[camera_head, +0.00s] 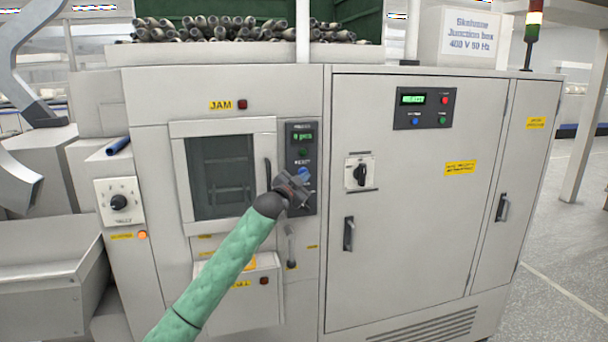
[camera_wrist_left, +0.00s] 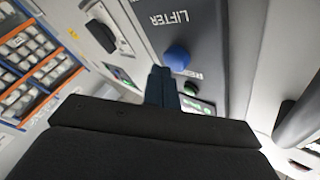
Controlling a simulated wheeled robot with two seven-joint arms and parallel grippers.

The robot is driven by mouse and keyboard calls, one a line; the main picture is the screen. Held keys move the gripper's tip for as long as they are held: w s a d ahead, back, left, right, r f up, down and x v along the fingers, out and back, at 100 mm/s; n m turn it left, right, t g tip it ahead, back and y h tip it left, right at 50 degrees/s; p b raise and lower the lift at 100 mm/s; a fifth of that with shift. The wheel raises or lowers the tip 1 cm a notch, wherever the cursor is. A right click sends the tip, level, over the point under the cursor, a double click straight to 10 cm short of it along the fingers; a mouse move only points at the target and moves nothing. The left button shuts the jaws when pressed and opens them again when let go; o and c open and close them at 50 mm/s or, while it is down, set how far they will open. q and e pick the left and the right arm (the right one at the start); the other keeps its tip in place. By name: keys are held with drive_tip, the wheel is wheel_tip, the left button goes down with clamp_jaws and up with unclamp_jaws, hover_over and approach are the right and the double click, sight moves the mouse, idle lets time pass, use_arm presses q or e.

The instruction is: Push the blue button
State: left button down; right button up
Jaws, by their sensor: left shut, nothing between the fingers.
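A round blue button (camera_wrist_left: 177,57) sits on a dark grey panel beside the word LIFTER in the left wrist view. In the head view the blue button (camera_head: 303,173) shows just above my left gripper (camera_head: 296,187), partly covered by it. My left gripper's shut fingers (camera_wrist_left: 161,84) hold nothing; their tips appear just beside and below the button in the wrist view. I cannot tell whether they touch the panel. A second, smaller blue button (camera_head: 415,121) is on the cabinet's upper display panel. My right gripper is not in view.
A green button (camera_wrist_left: 190,87) is close to the fingers. A windowed door (camera_head: 222,175) with a dark handle is left of the panel. A rotary switch (camera_head: 359,172) is to the right. A dial box (camera_head: 119,201) is at the far left.

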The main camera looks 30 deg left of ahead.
use_arm(q)
drive_tip(key=shift+w+a, duration=0.2)
idle(0.7)
drive_tip(key=shift+w+a, duration=0.15)
drive_tip(key=shift+a, duration=0.05)
idle(0.4)
drive_tip(key=s+d+p, duration=0.1)
drive_tip(key=s+d, duration=0.3)
drive_tip(key=d, duration=0.1)
drive_tip(key=shift+s, duration=0.25)
idle(1.2)
drive_tip(key=shift+d, duration=0.1)
idle(0.6)
